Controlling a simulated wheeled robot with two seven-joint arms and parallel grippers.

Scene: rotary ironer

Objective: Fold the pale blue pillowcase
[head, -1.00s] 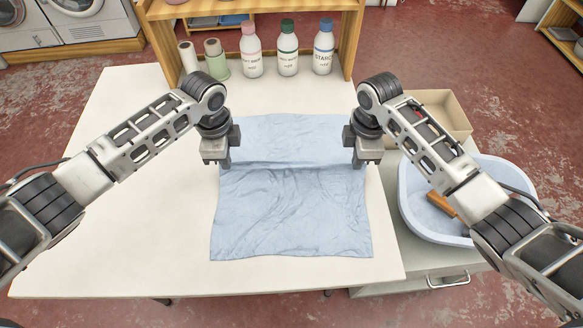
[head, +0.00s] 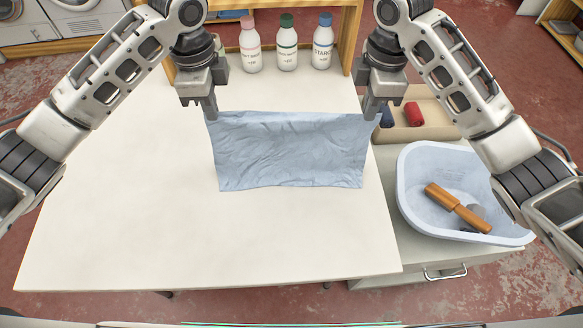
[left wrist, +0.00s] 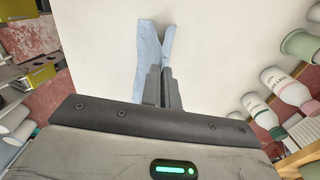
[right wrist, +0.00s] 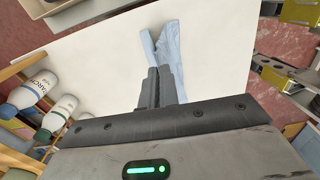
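The pale blue pillowcase (head: 290,152) hangs as a wrinkled sheet between my two grippers, its top edge stretched between them. Its lower edge appears at or just above the white table; I cannot tell whether it touches. My left gripper (head: 211,114) is shut on the top left corner, and my right gripper (head: 372,114) is shut on the top right corner. In the left wrist view, the pillowcase (left wrist: 148,52) shows as a narrow fold just past the closed fingers (left wrist: 159,88). The right wrist view shows the cloth (right wrist: 168,48) likewise beyond the closed fingers (right wrist: 158,88).
The white table (head: 120,220) is clear at the left and front. Several bottles (head: 287,45) stand along the back by a wooden shelf. To the right are a tan box (head: 440,122) with rolls in it and a pale blue basin (head: 415,205) holding a wooden-handled brush (head: 455,207).

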